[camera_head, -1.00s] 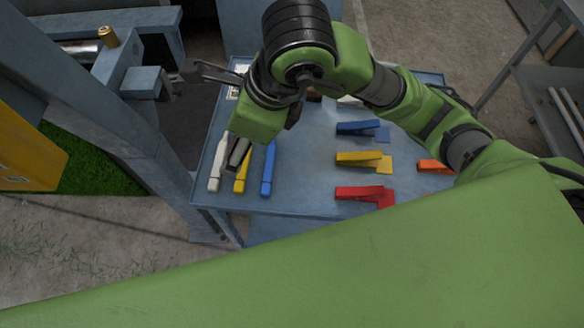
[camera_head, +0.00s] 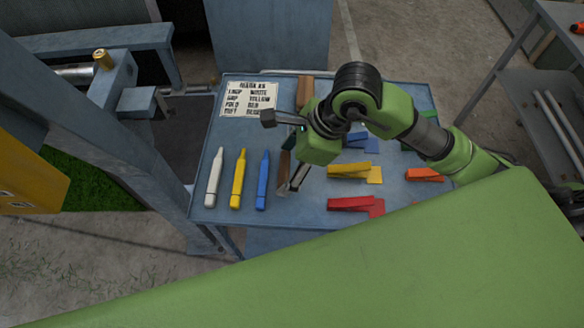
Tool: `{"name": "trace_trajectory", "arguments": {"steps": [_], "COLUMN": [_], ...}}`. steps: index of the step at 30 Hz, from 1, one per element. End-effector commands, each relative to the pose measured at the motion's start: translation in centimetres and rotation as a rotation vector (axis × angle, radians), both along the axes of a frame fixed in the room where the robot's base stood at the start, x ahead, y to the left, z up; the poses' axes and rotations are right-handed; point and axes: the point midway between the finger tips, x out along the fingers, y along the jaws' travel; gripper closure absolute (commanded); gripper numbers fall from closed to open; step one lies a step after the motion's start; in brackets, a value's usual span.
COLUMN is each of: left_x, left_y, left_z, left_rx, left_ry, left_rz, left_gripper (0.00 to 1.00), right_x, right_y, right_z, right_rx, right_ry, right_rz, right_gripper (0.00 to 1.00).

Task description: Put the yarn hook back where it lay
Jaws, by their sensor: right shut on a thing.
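My right gripper (camera_head: 297,178) is low over the blue-grey table, just right of the blue pen-like tool, its fingers pointing down. It is shut on a narrow brown piece with a greyish lower end, which I take for the yarn hook (camera_head: 284,166). The upper part of this piece is partly hidden by the gripper. I cannot tell whether its lower end touches the table (camera_head: 225,207). My left gripper is not in view.
Yellow (camera_head: 350,171), red (camera_head: 350,204), blue (camera_head: 362,140) and orange (camera_head: 424,174) clips lie right. A lettered card (camera_head: 248,100) and brown block (camera_head: 304,92) are at the back.

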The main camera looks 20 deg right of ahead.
Motion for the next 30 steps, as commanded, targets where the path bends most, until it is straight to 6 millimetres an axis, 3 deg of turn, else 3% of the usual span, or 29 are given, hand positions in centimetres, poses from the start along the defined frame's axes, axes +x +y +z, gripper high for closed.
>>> {"name": "trace_trajectory", "arguments": {"steps": [6,13,23,24,26,30], "left_x": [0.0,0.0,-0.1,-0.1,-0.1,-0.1], "left_y": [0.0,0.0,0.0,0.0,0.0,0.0], "left_z": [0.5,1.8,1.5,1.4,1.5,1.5], "left_rx": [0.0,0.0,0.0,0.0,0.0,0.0], "left_ry": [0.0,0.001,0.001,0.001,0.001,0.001], "left_rz": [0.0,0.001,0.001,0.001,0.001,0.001], "left_gripper": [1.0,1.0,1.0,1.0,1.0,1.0], "right_x": [0.1,0.1,0.2,0.2,0.2,0.2], "right_y": [-1.2,-1.0,-1.0,-1.0,-1.0,-1.0], "right_z": [-1.4,-3.9,-4.3,-4.4,-4.3,-4.3], "right_rx": [-0.001,0.0,0.0,0.0,0.0,0.0], "right_ry": [0.004,0.002,-0.001,-0.001,-0.001,-0.001], "right_rz": [-0.003,-0.001,0.0,0.0,0.0,0.0], "right_gripper": [0.56,0.56,0.56,0.29,0.14,0.14]}}
